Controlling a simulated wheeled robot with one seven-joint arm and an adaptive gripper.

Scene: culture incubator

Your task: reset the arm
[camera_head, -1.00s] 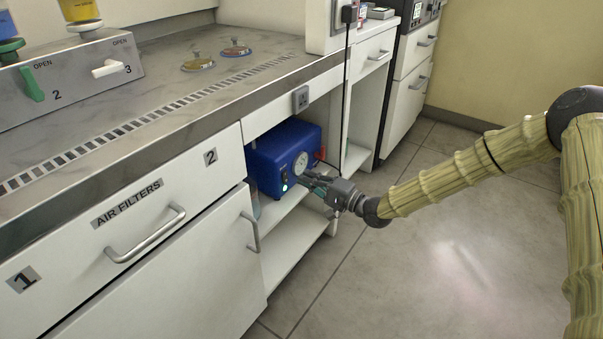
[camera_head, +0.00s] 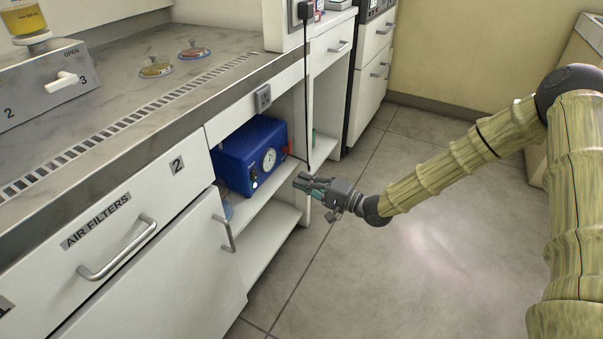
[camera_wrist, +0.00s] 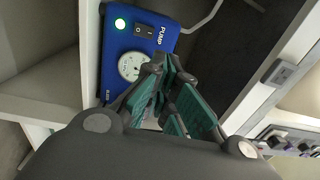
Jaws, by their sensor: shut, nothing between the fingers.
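My gripper (camera_head: 298,182) is shut and empty. It hangs in the open over the floor in the head view, in front of the shelf opening and to the right of the blue pump. In the wrist view my gripper (camera_wrist: 172,120) shows its green finger pads in front of the pump. The blue pump (camera_head: 232,165) sits on the shelf under the bench, apart from my gripper. Its gauge and a lit green light face out, and the wrist view shows the pump (camera_wrist: 150,20) with its switch.
The white drawer marked AIR FILTERS (camera_head: 120,225) and the bench top (camera_head: 130,100) lie to the left. A black cable (camera_head: 308,90) hangs by the cabinet edge. The floor (camera_head: 400,280) around my arm is clear.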

